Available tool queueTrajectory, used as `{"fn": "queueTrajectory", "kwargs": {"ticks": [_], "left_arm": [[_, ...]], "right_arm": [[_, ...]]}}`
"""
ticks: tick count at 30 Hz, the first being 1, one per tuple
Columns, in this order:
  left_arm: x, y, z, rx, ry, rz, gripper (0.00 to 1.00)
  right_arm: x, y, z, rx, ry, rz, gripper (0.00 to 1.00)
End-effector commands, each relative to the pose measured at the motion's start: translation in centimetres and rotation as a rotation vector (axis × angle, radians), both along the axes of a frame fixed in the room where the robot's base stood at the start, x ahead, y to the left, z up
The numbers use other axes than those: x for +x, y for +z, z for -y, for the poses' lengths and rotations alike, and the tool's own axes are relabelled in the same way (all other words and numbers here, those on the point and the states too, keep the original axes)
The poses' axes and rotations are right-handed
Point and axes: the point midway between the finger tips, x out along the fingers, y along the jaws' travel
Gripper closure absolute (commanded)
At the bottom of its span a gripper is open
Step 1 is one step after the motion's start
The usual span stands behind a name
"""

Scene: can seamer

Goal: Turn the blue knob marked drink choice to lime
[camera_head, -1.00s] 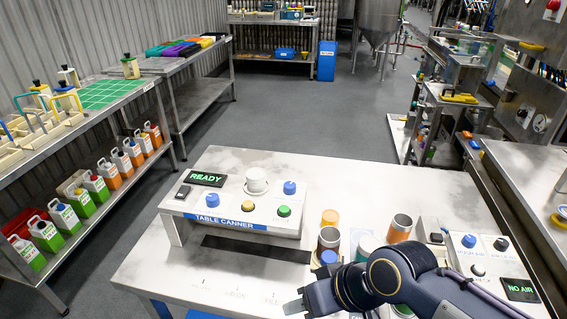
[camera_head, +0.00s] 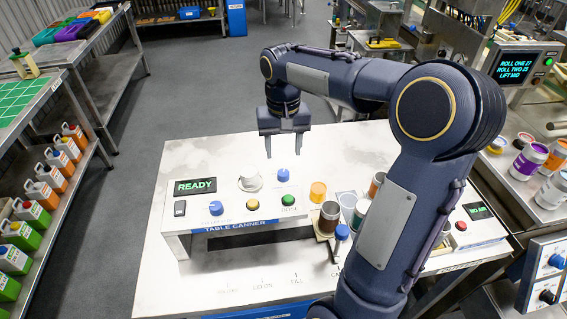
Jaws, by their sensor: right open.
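The table canner (camera_head: 235,226) stands on the white table, and its small screen reads READY. Two blue knobs are on its panel: one at the front left (camera_head: 216,207) and one at the back right (camera_head: 282,174). The lettering beside them is too small to read, so I cannot tell which is marked drink choice or where either points. My right gripper (camera_head: 283,150) is open and empty, fingers pointing down, above and just behind the back right blue knob, apparently apart from it. My left gripper is out of view.
A white round part (camera_head: 250,180), a yellow button (camera_head: 253,205) and a green button (camera_head: 288,199) share the panel. Cans, including a brown one (camera_head: 328,217), and a blue-topped post (camera_head: 342,231) stand right of the canner. My right arm hides part of the table's right side.

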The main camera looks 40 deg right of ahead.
Motion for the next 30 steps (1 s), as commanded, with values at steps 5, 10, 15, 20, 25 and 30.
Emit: {"fn": "queueTrajectory", "kwargs": {"ticks": [5, 10, 15, 20, 25, 30], "left_arm": [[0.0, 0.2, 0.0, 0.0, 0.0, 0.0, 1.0], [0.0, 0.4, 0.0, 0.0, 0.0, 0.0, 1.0], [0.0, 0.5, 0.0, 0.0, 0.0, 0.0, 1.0], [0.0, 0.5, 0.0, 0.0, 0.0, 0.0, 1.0], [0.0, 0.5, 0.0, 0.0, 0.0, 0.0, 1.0], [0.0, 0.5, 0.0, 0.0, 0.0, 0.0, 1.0]], "right_arm": [[-0.1, -2.7, 0.0, 0.001, 0.0, -0.005, 0.49], [-0.1, -5.3, 0.0, 0.001, 0.001, -0.003, 0.49], [-0.1, -6.9, 0.0, 0.0, 0.0, -0.001, 0.49], [-0.1, -7.3, 0.0, 0.001, 0.001, 0.0, 0.49], [-0.1, -7.3, 0.0, 0.001, 0.001, 0.0, 0.5], [-0.1, -7.3, 0.0, 0.0, 0.001, 0.001, 0.72]]}}
